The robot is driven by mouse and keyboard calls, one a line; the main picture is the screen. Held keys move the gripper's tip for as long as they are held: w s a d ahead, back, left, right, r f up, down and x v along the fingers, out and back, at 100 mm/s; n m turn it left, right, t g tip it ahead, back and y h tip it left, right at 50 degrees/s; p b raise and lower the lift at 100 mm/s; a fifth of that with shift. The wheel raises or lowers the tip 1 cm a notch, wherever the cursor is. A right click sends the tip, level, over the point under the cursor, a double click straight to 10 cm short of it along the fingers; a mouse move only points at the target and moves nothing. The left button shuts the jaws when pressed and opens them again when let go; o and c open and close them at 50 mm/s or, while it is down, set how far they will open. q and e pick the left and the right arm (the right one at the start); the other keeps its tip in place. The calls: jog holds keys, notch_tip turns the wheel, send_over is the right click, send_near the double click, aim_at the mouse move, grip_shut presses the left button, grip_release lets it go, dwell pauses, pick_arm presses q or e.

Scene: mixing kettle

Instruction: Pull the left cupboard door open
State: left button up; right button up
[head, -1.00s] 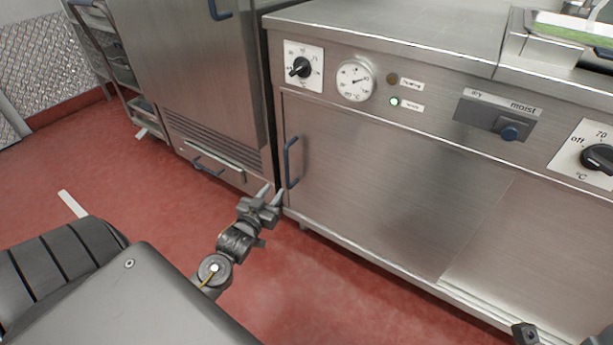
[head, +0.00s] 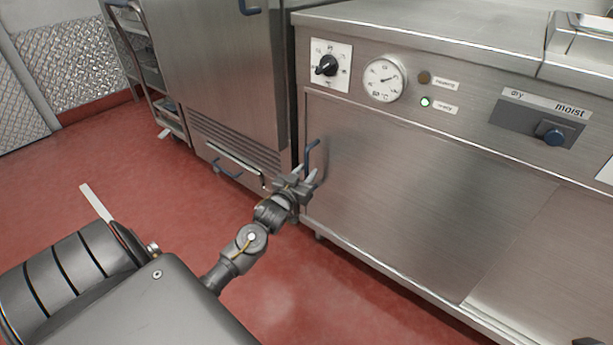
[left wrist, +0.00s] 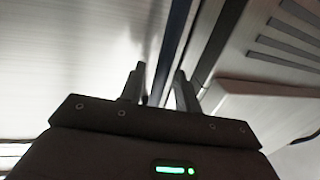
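The left cupboard door (head: 400,190) is a flat brushed-steel panel below the dials and looks closed. Its upright blue handle (head: 311,155) is at the door's left edge in the head view. My left gripper (head: 306,174) is at the lower part of the handle. Its two fingers stand apart in the left wrist view (left wrist: 160,88), so it is open. Only a dark bit of what may be my right gripper (head: 590,341) shows at the bottom right edge.
A steel cabinet (head: 225,70) with its own blue handles stands close on the left, with a narrow gap between. Above the door are a knob (head: 327,66), a gauge (head: 384,80) and a dry/moist switch (head: 551,132). The red floor (head: 170,200) in front is clear.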

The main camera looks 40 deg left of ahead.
pick_arm(q)
jog(key=shift+w+a, duration=0.1)
jog(key=shift+w, duration=0.35)
jog(key=shift+c, duration=0.2)
grip_shut()
